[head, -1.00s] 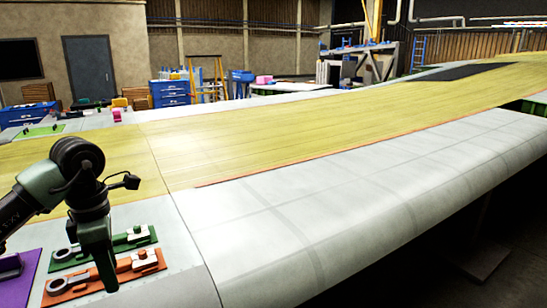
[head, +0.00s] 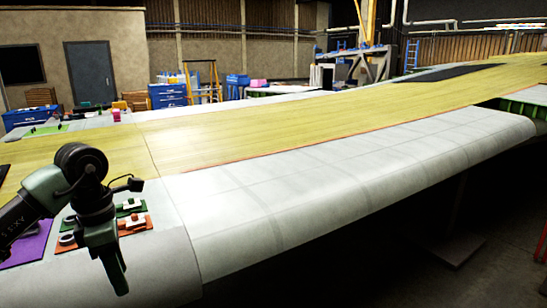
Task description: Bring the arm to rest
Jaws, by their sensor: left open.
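My left arm comes in from the left edge, with its gripper (head: 119,283) hanging fingers-down above the near left part of the wing. The gripper looks empty, and its fingertips are small and dark in this view. It is in front of an orange tool board (head: 134,226) and a green tool board (head: 131,207), and hides part of both. My right gripper is not in view.
The long wing (head: 330,185) fills the middle, with a yellow panel (head: 300,120) and a pale, rounded front edge. A purple board (head: 28,248) lies at left, partly behind my arm. Blue cabinets (head: 168,96) and a yellow ladder (head: 215,80) stand far behind. Dark floor is open at lower right.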

